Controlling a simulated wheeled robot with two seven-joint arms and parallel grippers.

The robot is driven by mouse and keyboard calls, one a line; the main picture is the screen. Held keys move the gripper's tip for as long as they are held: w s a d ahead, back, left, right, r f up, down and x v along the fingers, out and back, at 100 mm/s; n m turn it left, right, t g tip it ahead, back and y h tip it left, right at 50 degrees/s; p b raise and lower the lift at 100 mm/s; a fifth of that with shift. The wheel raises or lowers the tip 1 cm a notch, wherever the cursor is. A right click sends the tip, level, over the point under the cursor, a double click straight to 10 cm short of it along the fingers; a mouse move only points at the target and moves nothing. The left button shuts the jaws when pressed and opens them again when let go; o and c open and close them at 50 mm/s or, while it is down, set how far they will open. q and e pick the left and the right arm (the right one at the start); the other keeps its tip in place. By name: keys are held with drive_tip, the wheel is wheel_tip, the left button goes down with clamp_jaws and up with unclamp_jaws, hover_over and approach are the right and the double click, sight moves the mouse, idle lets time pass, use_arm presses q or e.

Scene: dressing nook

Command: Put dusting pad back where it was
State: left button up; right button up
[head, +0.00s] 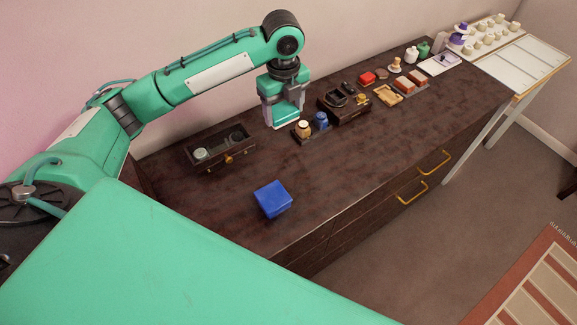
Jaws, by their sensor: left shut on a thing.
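My left gripper (283,112) points down over the back part of the dark dresser top (335,170), just behind a small holder with two jars. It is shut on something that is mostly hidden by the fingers. I cannot make out its shape or colour, or whether it touches the dresser top. No dusting pad can be clearly told apart elsewhere in view. My right gripper is not in view.
The jar holder (311,131) and a dark open box (343,110) stand close to my left gripper. A dark drawer-like tray (220,150) is at left, a blue box (273,198) in front. Several small items line the back right. The dresser's front right is clear.

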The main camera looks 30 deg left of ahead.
use_arm(q)
wheel_tip(320, 180, down, 14)
drive_tip(key=shift+p, duration=1.05)
drive_tip(key=shift+f, duration=0.6)
wheel_tip(320, 180, down, 4)
drive_tip(key=shift+f+p, duration=0.1)
drive_tip(key=shift+p, duration=0.3)
drive_tip(key=shift+f, duration=0.1)
drive_tip(key=o, duration=0.9)
drive_tip(key=shift+f, duration=0.1)
drive_tip(key=shift+o, duration=0.2)
